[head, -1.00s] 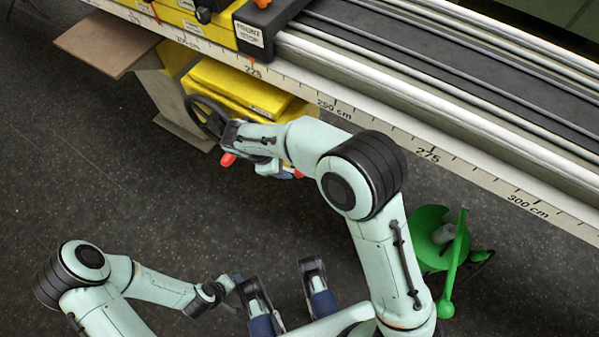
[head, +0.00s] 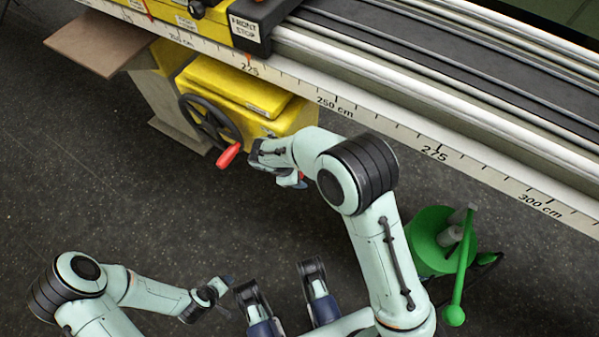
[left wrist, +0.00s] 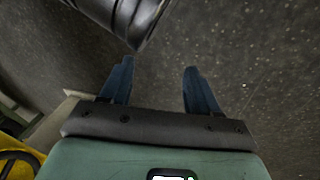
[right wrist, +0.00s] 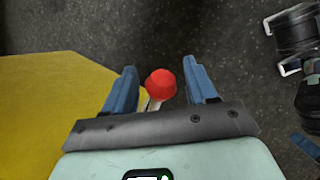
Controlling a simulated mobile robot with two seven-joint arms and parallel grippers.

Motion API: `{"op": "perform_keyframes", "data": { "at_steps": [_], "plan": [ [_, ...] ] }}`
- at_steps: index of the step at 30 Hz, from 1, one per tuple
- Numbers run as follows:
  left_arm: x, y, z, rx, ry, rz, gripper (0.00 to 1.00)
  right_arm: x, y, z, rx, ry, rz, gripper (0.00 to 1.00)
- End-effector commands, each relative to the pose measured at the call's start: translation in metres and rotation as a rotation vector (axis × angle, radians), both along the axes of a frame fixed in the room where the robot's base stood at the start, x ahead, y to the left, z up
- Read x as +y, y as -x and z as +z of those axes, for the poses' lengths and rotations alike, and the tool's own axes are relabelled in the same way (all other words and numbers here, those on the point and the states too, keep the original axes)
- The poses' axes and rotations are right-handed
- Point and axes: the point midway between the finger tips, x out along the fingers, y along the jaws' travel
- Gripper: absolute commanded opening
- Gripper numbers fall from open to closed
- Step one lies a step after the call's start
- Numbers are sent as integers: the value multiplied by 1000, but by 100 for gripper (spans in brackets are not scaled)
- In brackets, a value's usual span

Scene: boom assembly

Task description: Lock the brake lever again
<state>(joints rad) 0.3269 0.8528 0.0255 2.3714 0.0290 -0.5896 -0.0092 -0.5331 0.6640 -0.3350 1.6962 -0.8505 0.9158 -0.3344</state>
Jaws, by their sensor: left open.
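The brake lever's red ball knob (right wrist: 160,83) on a pale shaft shows between the fingers of my right gripper (right wrist: 161,88) in the right wrist view. Those fingers are apart, with a gap on each side of the knob.
A black handwheel (head: 205,122) with a red crank handle (head: 230,155) is left of my right gripper. The long rail with its cm scale (head: 400,140) runs above. A green round object with a rod (head: 435,240) stands at right. The floor at left is clear.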

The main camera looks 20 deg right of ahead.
Motion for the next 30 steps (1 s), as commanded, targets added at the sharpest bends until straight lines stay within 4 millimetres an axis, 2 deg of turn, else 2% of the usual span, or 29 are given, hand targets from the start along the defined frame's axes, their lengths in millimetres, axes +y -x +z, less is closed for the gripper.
{"op": "perform_keyframes", "data": {
  "at_steps": [1, 3, 5, 10, 18, 30],
  "plan": [
    [0, 0, 0, 0, 0, 0, 61, 0, 0, 0, 0, 0, 0, 41],
    [0, 0, 0, 0, 0, 0, 61, 0, 0, 0, 0, 0, 0, 18],
    [0, 0, 0, 0, 0, 0, 61, 0, 0, 0, 0, 0, 0, 0],
    [-1, 1, 3, 1, 2, -2, 61, 1, -1, 2, 8, 8, 0, 0],
    [-14, 12, 28, 22, 29, -26, 61, 7, -10, 20, 125, 104, 1, 0],
    [-19, 22, 32, 50, 42, -36, 61, 12, -14, 27, 194, 152, 1, 0]
  ]
}}
